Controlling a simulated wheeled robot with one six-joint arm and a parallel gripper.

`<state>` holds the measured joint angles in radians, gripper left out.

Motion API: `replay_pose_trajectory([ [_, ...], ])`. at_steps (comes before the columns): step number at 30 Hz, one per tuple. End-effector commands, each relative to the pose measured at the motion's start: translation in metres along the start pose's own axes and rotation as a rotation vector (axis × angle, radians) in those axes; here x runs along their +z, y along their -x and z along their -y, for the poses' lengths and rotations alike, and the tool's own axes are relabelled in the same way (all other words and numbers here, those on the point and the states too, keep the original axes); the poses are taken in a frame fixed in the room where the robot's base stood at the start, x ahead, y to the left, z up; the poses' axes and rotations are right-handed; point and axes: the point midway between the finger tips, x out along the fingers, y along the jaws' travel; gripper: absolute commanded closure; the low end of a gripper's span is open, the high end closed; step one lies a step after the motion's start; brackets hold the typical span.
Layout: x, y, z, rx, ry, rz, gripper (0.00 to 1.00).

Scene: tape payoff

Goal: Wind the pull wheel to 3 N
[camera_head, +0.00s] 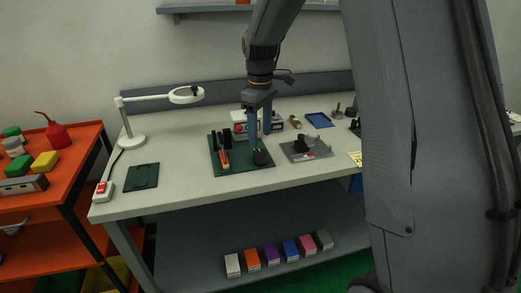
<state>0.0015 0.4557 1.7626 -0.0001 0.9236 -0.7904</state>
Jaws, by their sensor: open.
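My gripper (261,140) is open and points down over the middle of the workbench, its two blue-grey fingers apart. A dark round knob-like part (261,158) sits just below the fingertips, on the green mat. A grey plate (322,153) with a small dark mechanism (302,145) on it lies to the right of the gripper. I cannot tell which of these is the pull wheel. No force reading is legible. A white and red instrument box (239,121) with a dark display stands behind the gripper, partly hidden by the fingers.
A white magnifier lamp (133,138), a dark green pad (142,177) and a blue tray (320,120) are on the bench. My arm hides the bench's right end. The front left is mostly clear.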

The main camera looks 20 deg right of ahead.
Motion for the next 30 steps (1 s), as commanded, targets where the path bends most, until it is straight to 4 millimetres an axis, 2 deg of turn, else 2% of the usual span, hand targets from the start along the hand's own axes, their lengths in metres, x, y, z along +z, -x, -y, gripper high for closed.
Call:
replay_pose_trajectory([
  [6, 0.002, -0.034, 0.002, -0.004, -0.002, 0.004, 0.42],
  [12, 0.001, -0.059, 0.001, -0.002, -0.003, 0.002, 0.42],
  [17, 0.001, -0.068, 0.001, 0.0, -0.003, 0.0, 0.42],
  [24, 0.001, -0.069, 0.001, 0.0, -0.003, 0.0, 0.42],
  [25, 0.001, -0.069, 0.001, 0.0, -0.003, 0.0, 0.44],
  [30, 0.001, -0.069, 0.001, 0.0, -0.004, 0.0, 0.72],
])
